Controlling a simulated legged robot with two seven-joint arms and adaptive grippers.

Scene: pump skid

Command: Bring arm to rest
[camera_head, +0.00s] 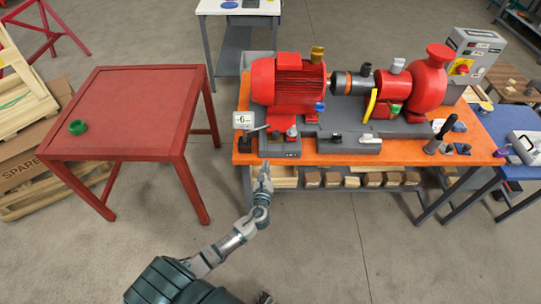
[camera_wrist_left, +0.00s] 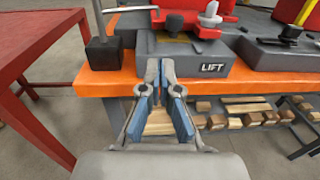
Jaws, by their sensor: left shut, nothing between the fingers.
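My left arm reaches up from the bottom of the head view. Its gripper (camera_head: 265,170) is in front of the near edge of the orange-topped bench (camera_head: 400,158), by the grey block marked LIFT. In the left wrist view the gripper (camera_wrist_left: 164,68) has its fingers together with nothing held, pointing at the front of the LIFT block (camera_wrist_left: 205,68). I cannot tell whether the tips touch the block or the bench edge (camera_wrist_left: 100,82). My right gripper cannot be made out.
A red motor (camera_head: 288,82) and red pump (camera_head: 428,80) stand on the bench. Wooden blocks (camera_head: 352,181) sit on the shelf below. A red table (camera_head: 140,105) with a green ring (camera_head: 77,127) is at left. Floor between is clear.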

